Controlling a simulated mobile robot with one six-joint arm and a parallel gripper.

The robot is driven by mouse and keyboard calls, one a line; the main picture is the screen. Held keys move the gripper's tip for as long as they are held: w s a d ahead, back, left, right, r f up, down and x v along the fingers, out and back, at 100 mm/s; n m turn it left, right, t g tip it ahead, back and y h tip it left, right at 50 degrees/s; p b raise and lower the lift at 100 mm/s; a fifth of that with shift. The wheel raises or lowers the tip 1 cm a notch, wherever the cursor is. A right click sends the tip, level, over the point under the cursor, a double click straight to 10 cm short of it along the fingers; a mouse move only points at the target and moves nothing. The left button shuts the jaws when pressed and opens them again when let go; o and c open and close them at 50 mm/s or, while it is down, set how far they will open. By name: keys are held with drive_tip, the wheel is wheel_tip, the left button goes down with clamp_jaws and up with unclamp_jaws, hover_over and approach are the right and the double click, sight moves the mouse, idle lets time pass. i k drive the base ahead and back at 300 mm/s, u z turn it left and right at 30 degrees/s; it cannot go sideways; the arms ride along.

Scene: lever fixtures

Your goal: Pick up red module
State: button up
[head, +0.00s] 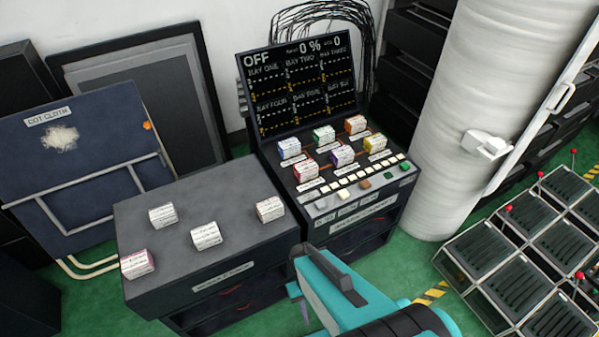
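A red module (305,171) with a white labelled top sits in the front left bay of the console (317,208), below the blue module. Orange (356,125), blue (289,149), green (323,136), purple (342,156) and yellow (375,144) modules sit in the other bays. My teal arm reaches up from the bottom edge in front of the console. Its end is near the console's front right of the side cabinet, apart from the red module. The gripper fingers cannot be made out clearly, and nothing held is seen.
A dark cabinet (190,262) left of the console carries several whitish modules, one with a magenta edge (137,264). The console screen (299,88) reads OFF and 0 %. A large white wrapped column (480,110) stands right. Lever fixtures (530,215) fill the lower right.

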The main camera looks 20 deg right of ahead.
sight(306, 170)
drive_tip(key=u, duration=0.1)
drive_tip(key=k, duration=1.75)
drive_tip(key=u, duration=0.85)
drive_tip(key=i, duration=1)
drive_tip(key=z, duration=0.1)
